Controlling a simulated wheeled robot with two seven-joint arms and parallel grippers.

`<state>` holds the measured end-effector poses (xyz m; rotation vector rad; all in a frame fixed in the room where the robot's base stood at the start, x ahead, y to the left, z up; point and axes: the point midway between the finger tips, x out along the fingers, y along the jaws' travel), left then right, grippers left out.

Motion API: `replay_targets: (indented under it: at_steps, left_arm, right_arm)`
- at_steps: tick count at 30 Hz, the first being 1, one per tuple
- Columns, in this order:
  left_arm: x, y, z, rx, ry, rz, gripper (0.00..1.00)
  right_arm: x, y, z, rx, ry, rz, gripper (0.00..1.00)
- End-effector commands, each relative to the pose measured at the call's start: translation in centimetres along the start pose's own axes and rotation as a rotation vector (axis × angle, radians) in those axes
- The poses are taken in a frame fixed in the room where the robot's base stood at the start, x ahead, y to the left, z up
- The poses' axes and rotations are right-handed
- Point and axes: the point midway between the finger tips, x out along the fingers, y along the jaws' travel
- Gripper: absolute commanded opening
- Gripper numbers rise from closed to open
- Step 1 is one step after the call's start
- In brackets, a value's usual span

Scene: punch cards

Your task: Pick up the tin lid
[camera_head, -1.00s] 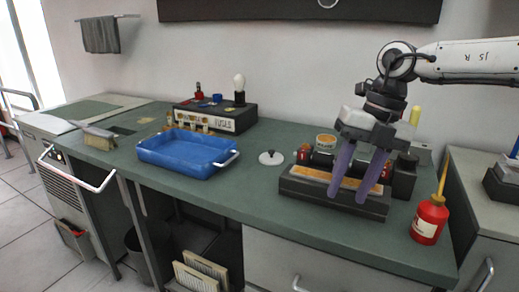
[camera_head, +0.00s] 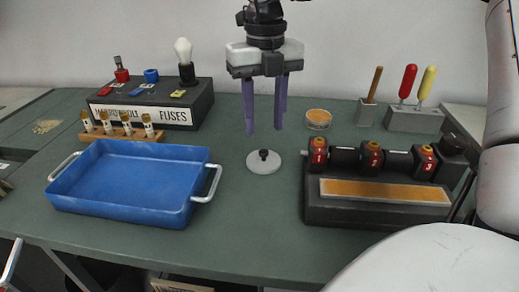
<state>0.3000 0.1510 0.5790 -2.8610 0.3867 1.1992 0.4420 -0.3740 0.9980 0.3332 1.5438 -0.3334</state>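The tin lid (camera_head: 254,164) is a pale round disc with a dark knob, lying flat on the green bench top between the blue tray and the black box. My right gripper (camera_head: 264,130) points straight down over the lid. Its two purple fingers are apart with nothing between them, and their tips appear above the knob, not touching it. A small round tin (camera_head: 318,122) with orange contents stands behind and to the right of the lid. My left gripper is not in view.
The blue tray (camera_head: 75,205) with metal handles lies left of the lid. The black box (camera_head: 330,212) with red-capped rollers stands to its right. A fuse box (camera_head: 203,104) and a rack of small vials (camera_head: 150,137) are at the back left. Bench in front of the lid is clear.

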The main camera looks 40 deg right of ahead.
Motion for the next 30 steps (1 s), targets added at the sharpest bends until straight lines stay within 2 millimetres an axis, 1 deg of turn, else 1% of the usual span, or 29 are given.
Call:
replay_targets:
  at_steps: [1, 5, 9, 13, 16, 22, 23, 27, 29, 30]
  left_arm:
    - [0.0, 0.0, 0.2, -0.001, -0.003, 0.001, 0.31]
    - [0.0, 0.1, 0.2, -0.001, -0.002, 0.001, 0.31]
    - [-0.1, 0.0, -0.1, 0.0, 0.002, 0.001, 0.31]
    - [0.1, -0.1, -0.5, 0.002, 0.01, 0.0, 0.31]
    - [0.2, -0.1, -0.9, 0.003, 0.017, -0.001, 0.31]
    - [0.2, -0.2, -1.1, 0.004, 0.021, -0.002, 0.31]
    - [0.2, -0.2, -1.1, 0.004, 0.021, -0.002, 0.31]
    - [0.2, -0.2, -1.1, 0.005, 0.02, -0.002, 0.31]
    - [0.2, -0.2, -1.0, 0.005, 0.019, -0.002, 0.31]
    - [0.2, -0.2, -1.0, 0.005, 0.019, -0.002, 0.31]
  right_arm:
    - [0.8, 0.0, -0.1, -0.001, 0.002, 0.0, 0.38]
    - [2.0, 0.0, 0.0, 0.0, 0.003, 0.0, 0.38]
    - [4.1, -0.1, 0.0, -0.001, 0.004, 0.0, 0.38]
    - [5.8, -0.1, 0.1, 0.0, 0.001, 0.001, 0.38]
    - [6.4, -0.1, 0.1, 0.0, 0.0, 0.001, 0.38]
    - [6.5, -0.1, 0.1, 0.0, -0.001, 0.001, 0.38]
    - [6.5, -0.1, 0.1, 0.0, -0.001, 0.001, 0.37]
    - [6.5, -0.1, 0.1, 0.0, -0.001, 0.001, 0.13]
    - [6.5, -0.1, 0.1, 0.0, -0.001, 0.001, 0.03]
    - [6.5, -0.1, 0.1, 0.0, -0.001, 0.001, 0.0]
